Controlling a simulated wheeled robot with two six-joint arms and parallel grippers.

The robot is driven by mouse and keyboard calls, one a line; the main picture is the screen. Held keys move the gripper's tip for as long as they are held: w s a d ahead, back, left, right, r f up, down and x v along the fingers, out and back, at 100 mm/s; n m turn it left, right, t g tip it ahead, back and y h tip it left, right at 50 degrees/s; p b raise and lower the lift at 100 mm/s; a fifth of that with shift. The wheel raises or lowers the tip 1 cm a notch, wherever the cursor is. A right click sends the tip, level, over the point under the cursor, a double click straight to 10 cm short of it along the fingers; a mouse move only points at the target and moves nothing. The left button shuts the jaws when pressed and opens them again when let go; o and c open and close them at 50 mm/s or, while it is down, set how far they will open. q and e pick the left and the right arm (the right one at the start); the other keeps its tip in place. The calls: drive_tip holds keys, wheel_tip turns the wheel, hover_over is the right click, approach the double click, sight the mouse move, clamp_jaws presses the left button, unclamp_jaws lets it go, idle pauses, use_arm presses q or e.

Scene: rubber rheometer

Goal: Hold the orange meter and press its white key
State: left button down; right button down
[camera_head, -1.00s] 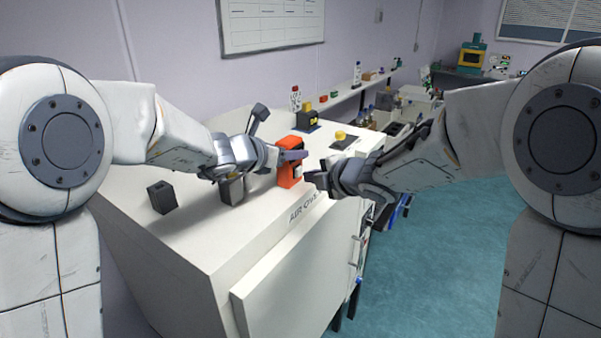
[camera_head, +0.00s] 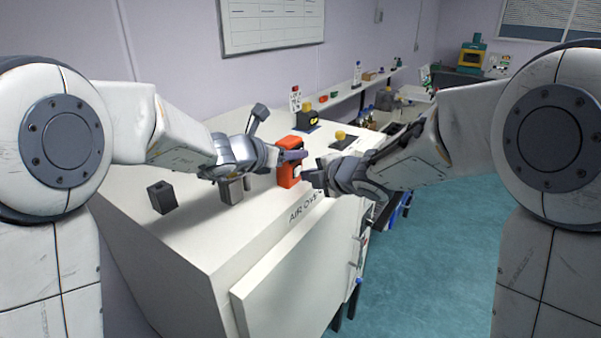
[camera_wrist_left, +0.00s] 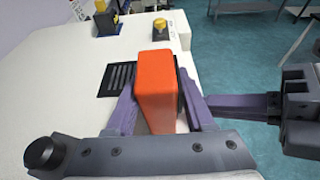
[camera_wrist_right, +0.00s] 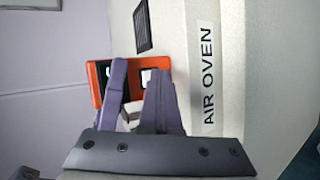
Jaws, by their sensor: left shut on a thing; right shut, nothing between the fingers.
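The orange meter (camera_head: 289,174) stands upright on the white oven top near its front edge. My left gripper (camera_head: 292,156) is shut on its sides; the left wrist view shows the orange body (camera_wrist_left: 156,85) between the purple fingers. My right gripper (camera_head: 308,179) is shut and empty, its tips close in front of the meter's face. In the right wrist view the white key (camera_wrist_right: 147,76) shows right beside the tips of my right gripper (camera_wrist_right: 158,74). The fingers partly cover the key and the face, and I cannot tell whether they touch the key.
The white air oven (camera_head: 240,235) carries a dark grey block (camera_head: 162,197) at left and a grey piece (camera_head: 230,190) under my left wrist. A black-and-yellow device (camera_head: 308,119) and a yellow-topped item (camera_head: 341,138) stand behind the meter. A dark vent (camera_wrist_left: 118,78) lies beside it.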

drive_tip(key=shift+s+d, duration=0.55)
drive_tip(key=shift+d, duration=0.15)
drive_tip(key=shift+s+d, duration=0.75)
drive_tip(key=shift+d, duration=0.25)
drive_tip(key=shift+s+d, duration=0.7)
drive_tip(key=shift+d, duration=0.3)
use_arm(q)
drive_tip(key=shift+c, duration=1)
unclamp_jaws()
drive_tip(key=shift+s, duration=0.1)
